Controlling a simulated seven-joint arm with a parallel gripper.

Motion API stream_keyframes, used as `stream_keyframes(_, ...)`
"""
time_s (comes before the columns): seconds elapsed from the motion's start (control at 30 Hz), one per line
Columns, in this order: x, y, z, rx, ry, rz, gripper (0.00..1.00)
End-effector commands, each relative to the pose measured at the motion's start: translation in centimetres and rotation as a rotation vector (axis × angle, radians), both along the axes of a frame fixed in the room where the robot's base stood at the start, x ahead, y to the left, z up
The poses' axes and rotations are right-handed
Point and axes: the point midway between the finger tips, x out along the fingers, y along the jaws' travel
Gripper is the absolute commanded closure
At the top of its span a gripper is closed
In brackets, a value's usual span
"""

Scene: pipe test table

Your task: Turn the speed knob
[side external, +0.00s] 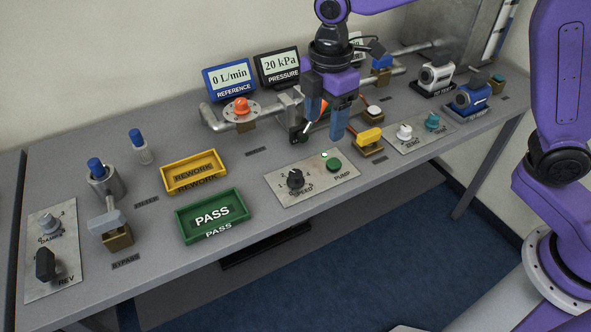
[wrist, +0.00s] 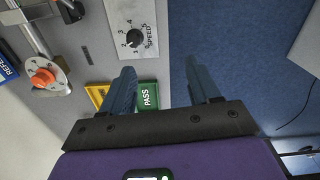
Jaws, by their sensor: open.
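The speed knob (side external: 295,179) is a black dial on a light metal panel marked SPEED at the front middle of the table. In the wrist view the same knob (wrist: 134,39) shows with a number scale around it, beyond the fingers. My gripper (side external: 325,130) is above the table, behind and to the right of the knob, and clear of it. In the wrist view its two blue fingers (wrist: 160,68) are apart with nothing between them. The green pump button (side external: 334,165) sits on the same panel, right of the knob.
The green PASS tray (side external: 212,216) and yellow REWORK tray (side external: 194,171) are left of the panel. A yellow-handled valve (side external: 369,138) stands to its right. Pipework with an orange knob (side external: 241,106) runs behind. Open floor (side external: 400,245) lies beyond the table's front edge.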

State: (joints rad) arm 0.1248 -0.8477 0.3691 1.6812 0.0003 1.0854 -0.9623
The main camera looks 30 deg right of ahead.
Motion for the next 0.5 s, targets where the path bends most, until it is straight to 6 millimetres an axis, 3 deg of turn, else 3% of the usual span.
stream_keyframes(0.1, 3.0, 1.4, -0.8, -0.004, 0.003, 0.066, 0.39)
stream_keyframes(0.2, 4.8, 2.0, -1.3, -0.004, 0.004, 0.113, 0.39)
stream_keyframes(0.5, 6.6, 2.5, -2.3, -0.005, 0.006, 0.164, 0.39)
